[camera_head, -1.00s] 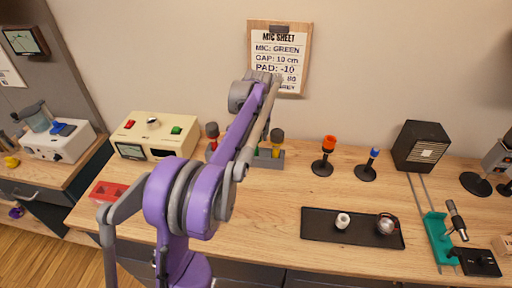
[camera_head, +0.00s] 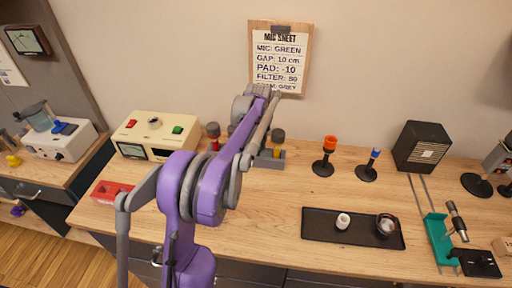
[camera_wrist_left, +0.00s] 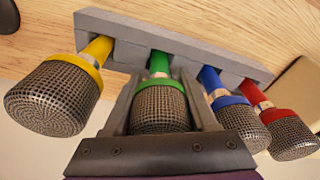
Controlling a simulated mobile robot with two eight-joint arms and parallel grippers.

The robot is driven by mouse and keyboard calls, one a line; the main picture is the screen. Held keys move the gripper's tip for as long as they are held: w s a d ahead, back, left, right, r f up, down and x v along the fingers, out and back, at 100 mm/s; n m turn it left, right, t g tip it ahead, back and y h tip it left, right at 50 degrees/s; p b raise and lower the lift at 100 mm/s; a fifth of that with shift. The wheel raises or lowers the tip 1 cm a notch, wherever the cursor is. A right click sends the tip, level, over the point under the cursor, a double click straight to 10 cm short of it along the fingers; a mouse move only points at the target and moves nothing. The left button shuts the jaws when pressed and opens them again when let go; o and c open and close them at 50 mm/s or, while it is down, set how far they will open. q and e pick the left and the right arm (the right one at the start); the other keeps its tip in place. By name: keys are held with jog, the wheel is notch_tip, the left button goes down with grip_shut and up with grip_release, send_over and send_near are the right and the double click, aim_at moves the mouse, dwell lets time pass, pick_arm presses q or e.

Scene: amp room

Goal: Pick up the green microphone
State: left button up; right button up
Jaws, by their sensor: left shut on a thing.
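The green microphone (camera_wrist_left: 159,104) has a mesh head and a green collar, and shows in the left wrist view with its handle at the grey rack (camera_wrist_left: 172,42). My left gripper (camera_wrist_left: 160,82) is shut on it, one finger on each side of it. The yellow (camera_wrist_left: 55,94), blue (camera_wrist_left: 240,113) and red (camera_wrist_left: 287,128) microphones stand in the same rack beside it. In the head view my purple left arm hides the green microphone and my gripper. My right gripper is in neither view.
A cream box with buttons (camera_head: 133,131) stands left of the rack. To the right are an orange-topped stand (camera_head: 324,161), a blue-topped stand (camera_head: 369,169), a black tray (camera_head: 322,232) and a black speaker (camera_head: 420,148). The bench between the rack and the tray is clear.

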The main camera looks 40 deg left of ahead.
pick_arm(q)
grip_shut()
notch_tip(320, 180, up, 18)
jog(key=p, duration=0.1)
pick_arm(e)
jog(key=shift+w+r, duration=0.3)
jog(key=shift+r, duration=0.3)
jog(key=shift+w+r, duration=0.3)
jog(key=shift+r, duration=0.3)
